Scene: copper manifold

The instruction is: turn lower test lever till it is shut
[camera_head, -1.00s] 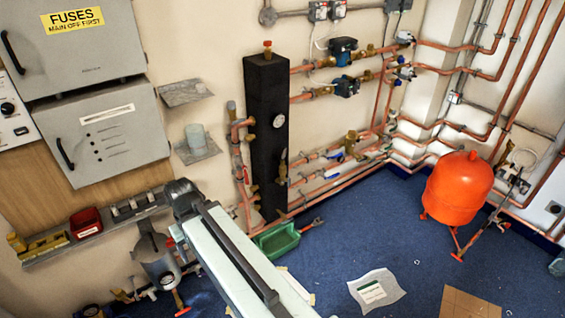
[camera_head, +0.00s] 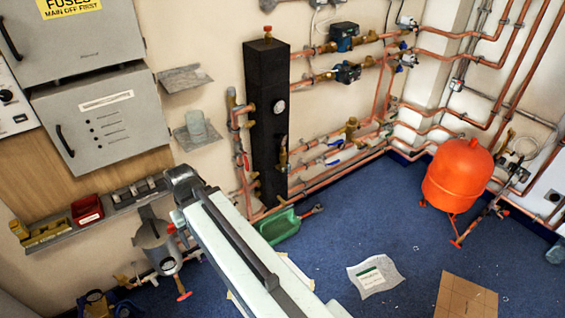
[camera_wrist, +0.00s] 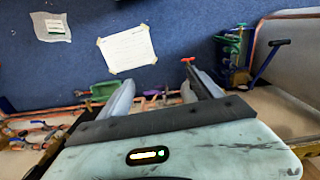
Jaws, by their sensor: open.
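The copper pipework stands around a black upright manifold block (camera_head: 267,120) in the head view. A small red lever (camera_head: 246,162) sits on the pipe left of the block, and a blue lever (camera_head: 335,162) on the lower pipes to its right. I cannot tell which handle is the lower test lever.
A green scoop-like tray (camera_head: 279,226) lies below the manifold. A grey canister (camera_head: 157,246) and a red T-handle (camera_head: 184,296) are left of my arm. An orange vessel (camera_head: 457,174) stands at the right. Blue floor (camera_head: 390,220) is mostly clear, with papers and cardboard (camera_head: 467,297).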

